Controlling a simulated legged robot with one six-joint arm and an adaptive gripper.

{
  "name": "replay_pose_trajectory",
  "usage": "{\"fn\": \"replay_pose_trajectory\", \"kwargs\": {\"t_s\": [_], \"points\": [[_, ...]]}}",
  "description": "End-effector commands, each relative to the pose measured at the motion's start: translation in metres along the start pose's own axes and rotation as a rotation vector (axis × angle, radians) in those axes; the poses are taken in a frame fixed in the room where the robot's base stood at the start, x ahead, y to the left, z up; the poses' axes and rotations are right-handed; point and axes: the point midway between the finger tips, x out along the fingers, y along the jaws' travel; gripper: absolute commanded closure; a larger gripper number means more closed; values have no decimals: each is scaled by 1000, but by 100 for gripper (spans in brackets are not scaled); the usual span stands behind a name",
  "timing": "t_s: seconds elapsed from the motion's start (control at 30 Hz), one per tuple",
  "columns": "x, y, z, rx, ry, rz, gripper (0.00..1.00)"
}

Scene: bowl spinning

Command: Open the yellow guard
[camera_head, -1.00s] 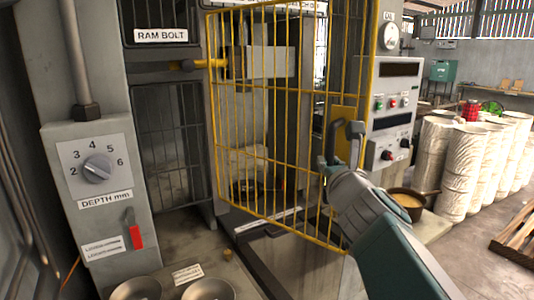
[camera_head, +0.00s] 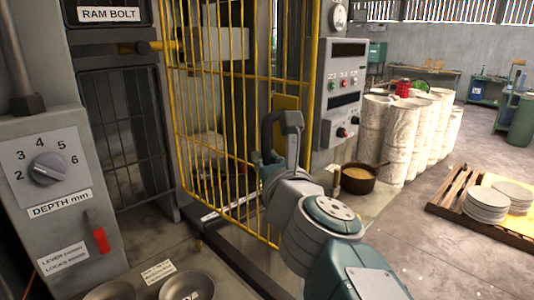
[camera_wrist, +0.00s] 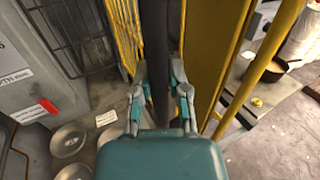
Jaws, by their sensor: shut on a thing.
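The yellow guard (camera_head: 222,110) is a barred cage door in front of the press. It stands partly swung, at an angle to the machine, with a yellow plate (camera_head: 286,118) on its right edge. A dark upright handle (camera_head: 268,135) is fixed by this plate. My gripper (camera_head: 272,165) is at the handle, and the wrist view shows my gripper (camera_wrist: 160,95) with a finger on each side of the dark handle bar (camera_wrist: 155,60), shut on it. The yellow plate also shows right of the bar in the wrist view (camera_wrist: 205,50).
A grey box with a depth dial (camera_head: 47,168) and red lever (camera_head: 100,240) stands left. A control panel (camera_head: 345,95) is behind the guard's right edge. A brown pan (camera_head: 360,178), white drums (camera_head: 385,140) and a plate-laden pallet (camera_head: 455,205) are right. Bowls (camera_head: 187,287) sit in front.

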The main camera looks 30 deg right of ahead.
Motion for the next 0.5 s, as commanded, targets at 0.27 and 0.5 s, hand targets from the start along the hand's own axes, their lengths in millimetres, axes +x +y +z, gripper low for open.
{"fn": "replay_pose_trajectory", "kwargs": {"t_s": [0.27,0.5], "points": [[4,-7,-4,4,6,-5,100],[1,-2,-2,0,5,-3,43]]}}
